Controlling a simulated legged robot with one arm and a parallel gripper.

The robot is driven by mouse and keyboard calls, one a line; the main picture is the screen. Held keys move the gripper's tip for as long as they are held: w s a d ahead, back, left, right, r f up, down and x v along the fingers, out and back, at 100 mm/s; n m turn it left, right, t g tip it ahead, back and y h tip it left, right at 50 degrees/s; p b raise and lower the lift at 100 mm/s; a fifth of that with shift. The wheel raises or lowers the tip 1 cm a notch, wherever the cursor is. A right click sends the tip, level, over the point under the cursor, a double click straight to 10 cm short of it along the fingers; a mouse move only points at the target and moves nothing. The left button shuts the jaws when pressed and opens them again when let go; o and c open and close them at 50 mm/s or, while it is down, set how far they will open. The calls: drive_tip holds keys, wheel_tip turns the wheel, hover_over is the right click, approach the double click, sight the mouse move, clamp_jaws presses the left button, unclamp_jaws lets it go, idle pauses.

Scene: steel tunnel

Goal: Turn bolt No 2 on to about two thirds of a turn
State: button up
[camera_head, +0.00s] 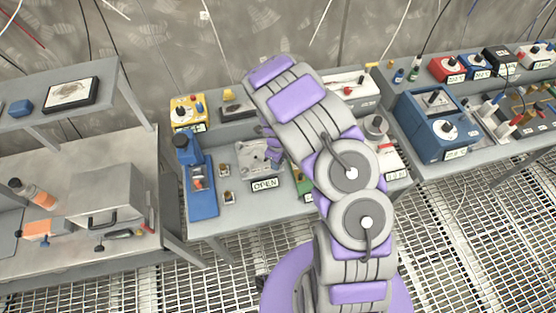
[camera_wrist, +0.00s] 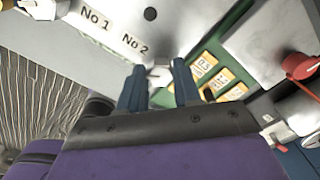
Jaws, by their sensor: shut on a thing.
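Bolt No 2 (camera_wrist: 160,75) is a pale metal head on a light grey plate (camera_wrist: 190,22), just below the printed label "No 2" (camera_wrist: 135,43) in the wrist view. My gripper (camera_wrist: 159,67) has its two dark blue fingers on either side of the bolt, shut on it. The fingers hide part of the bolt, so its turn angle cannot be told. In the head view my gripper (camera_head: 274,152) reaches down to the grey plate (camera_head: 250,158) behind the "OPEN" sign (camera_head: 264,184); the bolt itself cannot be made out there.
A label "No 1" (camera_wrist: 95,18) is beside "No 2". A green panel with yellow labels (camera_wrist: 212,75) and a red knob (camera_wrist: 299,66) lie right of the fingers. In the head view, a blue device (camera_head: 201,190) stands left of the plate.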

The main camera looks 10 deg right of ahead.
drive_tip(key=shift+w+r, duration=0.1)
drive_tip(key=shift+w, duration=0.15)
drive_tip(key=o, duration=1.1)
drive_tip(key=shift+s+a, duration=0.1)
drive_tip(key=shift+c, duration=0.2)
wheel_tip(320, 180, up, 17)
